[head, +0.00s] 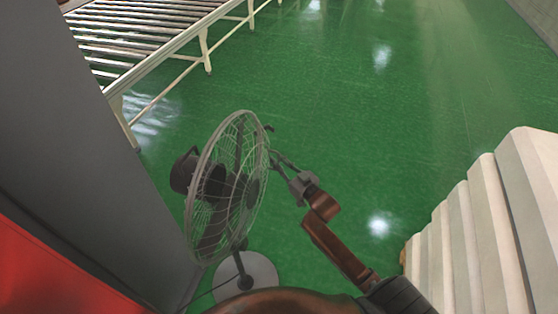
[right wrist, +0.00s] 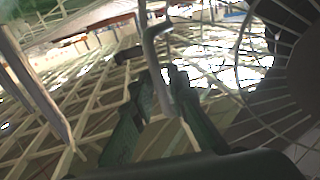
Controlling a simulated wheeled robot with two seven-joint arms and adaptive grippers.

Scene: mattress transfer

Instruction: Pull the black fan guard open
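A standing fan with a round wire guard (head: 207,148) is left of centre in the head view, on a round grey base (head: 258,274). The guard faces right. Its wires also fill the right side of the right wrist view (right wrist: 268,88). My right gripper (head: 275,158) is beside the guard's right edge. In the right wrist view, a grey curved bar (right wrist: 152,52) passes between the two fingers (right wrist: 163,90). The gap around the bar is narrow, and I cannot tell whether the fingers press on it. My left gripper is not in view.
A grey panel (head: 80,140) and a red surface (head: 45,270) stand at the left. A white roller conveyor (head: 165,42) is at the upper left. Pale stacked slabs (head: 485,230) stand at the right. The green floor (head: 400,120) beyond is clear.

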